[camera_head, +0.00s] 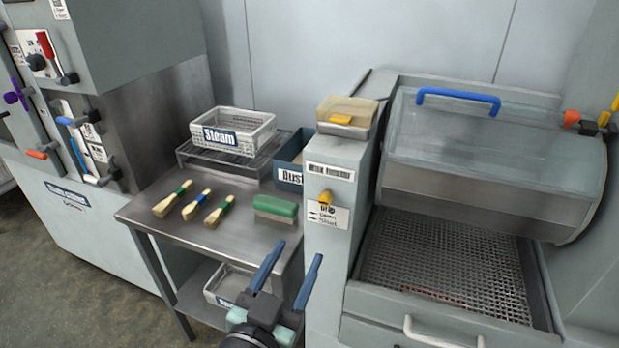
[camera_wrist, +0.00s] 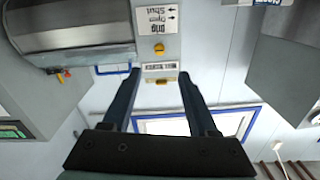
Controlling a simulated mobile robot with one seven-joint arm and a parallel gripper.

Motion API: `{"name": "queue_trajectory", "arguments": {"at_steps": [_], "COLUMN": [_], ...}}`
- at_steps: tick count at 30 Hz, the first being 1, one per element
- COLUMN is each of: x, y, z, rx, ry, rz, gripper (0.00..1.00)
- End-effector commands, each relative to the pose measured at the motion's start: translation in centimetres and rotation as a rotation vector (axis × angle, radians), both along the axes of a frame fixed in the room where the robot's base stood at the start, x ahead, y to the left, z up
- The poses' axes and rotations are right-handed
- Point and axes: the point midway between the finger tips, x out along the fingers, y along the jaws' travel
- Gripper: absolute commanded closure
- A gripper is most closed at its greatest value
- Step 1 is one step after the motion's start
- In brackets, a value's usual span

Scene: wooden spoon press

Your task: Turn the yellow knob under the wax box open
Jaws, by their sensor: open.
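The yellow knob (camera_head: 325,198) sits on the front face of a grey column, just above a white sign with open and shut marks (camera_head: 328,215). Which mark it points to is too small to tell. The wax box (camera_head: 347,113), cream-topped with a yellow tab, is on top of the column, above a label plate (camera_head: 330,172). My gripper (camera_head: 298,252) is open and empty, in front of the column, lower and to the left of the knob. In the wrist view, upside down, the knob (camera_wrist: 159,48) shows beyond my gripper (camera_wrist: 160,78), apart from the fingers.
A steel table (camera_head: 170,225) left of the column holds several brushes, a green-topped block (camera_head: 275,208), a blue bin (camera_head: 289,176) and a "Steam" basket (camera_head: 232,132) on a rack. Right of the column stands a clear-lidded drum (camera_head: 490,150) with a blue handle above a mesh tray (camera_head: 445,265).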

Motion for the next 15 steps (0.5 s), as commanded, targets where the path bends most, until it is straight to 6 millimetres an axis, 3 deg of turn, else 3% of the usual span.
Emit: {"name": "queue_trajectory", "arguments": {"at_steps": [5,15], "x": [1.7,8.2], "y": [-0.5,-2.5], "z": [0.1,0.2], "rx": [0.0,0.0], "ry": [-0.001,-0.001], "rz": [-0.003,-0.003], "gripper": [0.41,0.41]}}
